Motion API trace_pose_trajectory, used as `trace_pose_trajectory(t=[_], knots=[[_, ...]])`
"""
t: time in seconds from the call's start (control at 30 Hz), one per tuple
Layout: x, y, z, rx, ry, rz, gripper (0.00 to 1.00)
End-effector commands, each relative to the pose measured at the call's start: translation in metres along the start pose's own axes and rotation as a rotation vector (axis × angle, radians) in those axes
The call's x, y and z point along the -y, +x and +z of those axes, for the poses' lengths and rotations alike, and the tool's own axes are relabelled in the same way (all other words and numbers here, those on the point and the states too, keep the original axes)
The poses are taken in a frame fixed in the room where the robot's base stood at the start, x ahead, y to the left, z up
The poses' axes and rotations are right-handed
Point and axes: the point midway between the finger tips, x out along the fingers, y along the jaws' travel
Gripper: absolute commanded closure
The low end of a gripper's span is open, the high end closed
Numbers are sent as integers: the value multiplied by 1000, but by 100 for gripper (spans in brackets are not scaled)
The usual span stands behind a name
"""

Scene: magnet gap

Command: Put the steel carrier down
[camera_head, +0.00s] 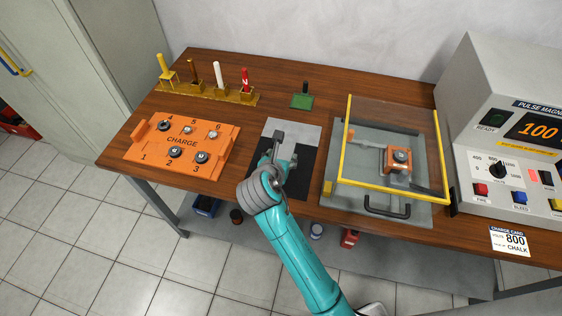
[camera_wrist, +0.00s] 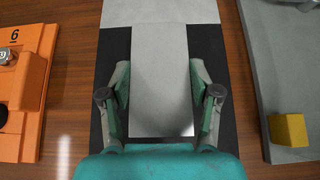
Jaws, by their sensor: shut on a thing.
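The steel carrier (camera_wrist: 161,75) is a plain light-grey block, seen from above in the wrist view. My gripper (camera_wrist: 160,95) has one finger on each side of it and is shut on it. The carrier lies over a black mat (camera_wrist: 115,45), with a light-grey plate or strip (camera_wrist: 160,11) beyond its far end. I cannot tell whether the carrier touches the mat. In the head view my gripper (camera_head: 280,153) is over the black mat (camera_head: 303,172), and my arm hides most of the carrier.
An orange CHARGE board (camera_head: 181,143) with round pieces lies left. A yellow-framed clear cover (camera_head: 395,150) stands over a grey base (camera_head: 345,205) on the right. A yellow rack (camera_head: 215,95) and green block (camera_head: 301,101) are behind. The pulse magnet console (camera_head: 515,125) is far right.

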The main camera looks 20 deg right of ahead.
Motion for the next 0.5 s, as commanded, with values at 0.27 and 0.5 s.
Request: trace_pose_trajectory(t=[0.27,0.5], knots=[[0,15,-22,1,0,0,85],[0,15,-22,1,0,0,85]])
